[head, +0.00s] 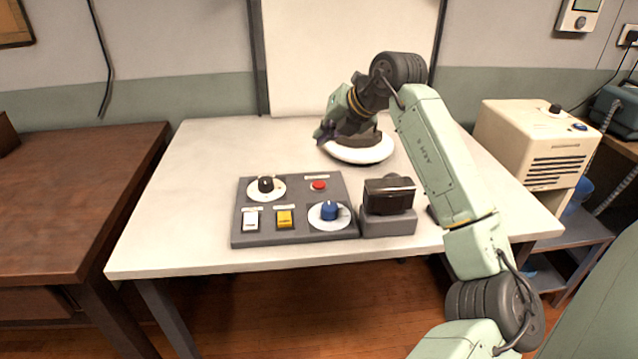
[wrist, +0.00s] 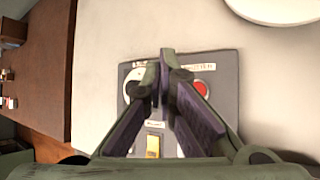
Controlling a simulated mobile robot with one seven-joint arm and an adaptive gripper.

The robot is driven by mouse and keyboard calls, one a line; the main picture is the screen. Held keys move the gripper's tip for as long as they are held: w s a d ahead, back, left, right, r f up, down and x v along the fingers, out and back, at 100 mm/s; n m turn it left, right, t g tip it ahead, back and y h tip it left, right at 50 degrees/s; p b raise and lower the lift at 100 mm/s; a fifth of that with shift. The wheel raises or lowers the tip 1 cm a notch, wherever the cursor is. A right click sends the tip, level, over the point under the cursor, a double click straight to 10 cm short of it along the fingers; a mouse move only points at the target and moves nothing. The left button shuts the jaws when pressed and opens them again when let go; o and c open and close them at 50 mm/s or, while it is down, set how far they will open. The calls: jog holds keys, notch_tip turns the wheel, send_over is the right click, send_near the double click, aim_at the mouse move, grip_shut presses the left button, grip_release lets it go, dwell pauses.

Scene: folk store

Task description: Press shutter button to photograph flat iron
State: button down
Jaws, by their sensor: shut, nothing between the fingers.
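A grey control panel (head: 290,236) lies on the white table, with a red button (head: 319,185), a black knob (head: 265,184), a white switch (head: 251,219), a yellow switch (head: 285,219) and a blue knob (head: 329,210). A black box-like camera (head: 389,195) sits on a grey block right of the panel. Behind it, a dark object, perhaps the flat iron (head: 368,139), sits on a white round disc (head: 360,155), partly hidden by my arm. My gripper (head: 322,135) is shut and empty, raised above the table. In the wrist view, its fingertips (wrist: 165,60) appear over the panel, left of the red button (wrist: 201,88).
The white table (head: 200,165) is clear left of the panel. A brown wooden desk (head: 70,200) stands at left. A cream vented box (head: 535,140) stands at right. A white board (head: 350,60) rises behind the table.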

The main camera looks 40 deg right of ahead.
aim_at(322, 183)
dwell(0.3)
jog(key=shift+f+b, duration=2.7)
jog(key=shift+f, duration=1.75)
jog(key=shift+f, duration=0.1)
jog(key=shift+f+b, duration=0.3)
jog(key=shift+b, duration=0.1)
jog(key=shift+f+b, duration=0.45)
jog(key=shift+r, duration=0.1)
jog(key=shift+r+p, duration=0.4)
jog(key=shift+r, duration=0.35)
jog(key=shift+r, duration=0.1)
jog(key=shift+r+p, duration=1.4)
jog(key=shift+r, duration=1)
